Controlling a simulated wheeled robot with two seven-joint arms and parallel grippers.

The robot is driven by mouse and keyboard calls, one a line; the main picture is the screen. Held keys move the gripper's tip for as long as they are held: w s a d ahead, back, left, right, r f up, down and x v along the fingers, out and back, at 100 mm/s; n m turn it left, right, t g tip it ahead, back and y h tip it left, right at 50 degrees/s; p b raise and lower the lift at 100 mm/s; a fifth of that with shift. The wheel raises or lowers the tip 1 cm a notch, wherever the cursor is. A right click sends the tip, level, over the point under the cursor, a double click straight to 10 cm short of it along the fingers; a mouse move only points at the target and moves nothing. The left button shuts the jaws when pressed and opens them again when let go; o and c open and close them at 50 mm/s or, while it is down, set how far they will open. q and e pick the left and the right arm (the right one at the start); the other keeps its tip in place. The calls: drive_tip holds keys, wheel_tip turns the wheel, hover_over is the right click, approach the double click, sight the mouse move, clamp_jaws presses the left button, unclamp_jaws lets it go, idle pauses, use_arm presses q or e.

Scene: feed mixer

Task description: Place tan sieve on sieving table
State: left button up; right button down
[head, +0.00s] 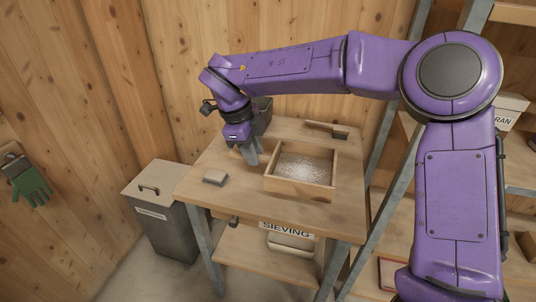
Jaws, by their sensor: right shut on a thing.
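The tan sieve (300,190) is a square, shallow wooden frame with a pale speckled mesh inside. It is at the sieving table (210,165), over the middle of its wooden top; it looks flat, but I cannot tell whether it rests fully on the wood. My right gripper (252,158) points down at the sieve's left side and is shut on it. The exact grip is small and partly hidden by the fingers. My left gripper is out of view.
A small grey block (215,177) lies on the table's left part. A brush (327,129) lies at the back, and a dark container (263,112) stands behind my gripper. A lidded grey bin (165,220) is left of the table. Shelving (515,150) stands right.

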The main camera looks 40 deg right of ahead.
drive_tip(key=w+d+f, duration=0.2)
drive_tip(key=d, duration=0.1)
drive_tip(key=w+d+f+p, duration=0.1)
drive_tip(key=w+d+f, duration=0.1)
drive_tip(key=d+f, duration=0.1)
drive_tip(key=w+d+f+p, duration=0.1)
drive_tip(key=w+d+f, duration=0.1)
drive_tip(key=d+f, duration=0.1)
drive_tip(key=shift+w+d+f, duration=0.25)
drive_tip(key=shift+w, duration=0.1)
drive_tip(key=x, duration=0.3)
drive_tip(key=shift+s+a+f, duration=0.1)
drive_tip(key=shift+w+f, duration=0.2)
drive_tip(key=shift+f, duration=0.05)
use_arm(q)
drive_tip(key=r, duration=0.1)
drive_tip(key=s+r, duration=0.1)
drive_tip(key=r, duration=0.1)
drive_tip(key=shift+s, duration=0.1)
use_arm(e)
drive_tip(key=shift+s, duration=0.15)
drive_tip(key=c, duration=0.9)
unclamp_jaws()
drive_tip(key=shift+c, duration=0.2)
drive_tip(key=v, duration=1.2)
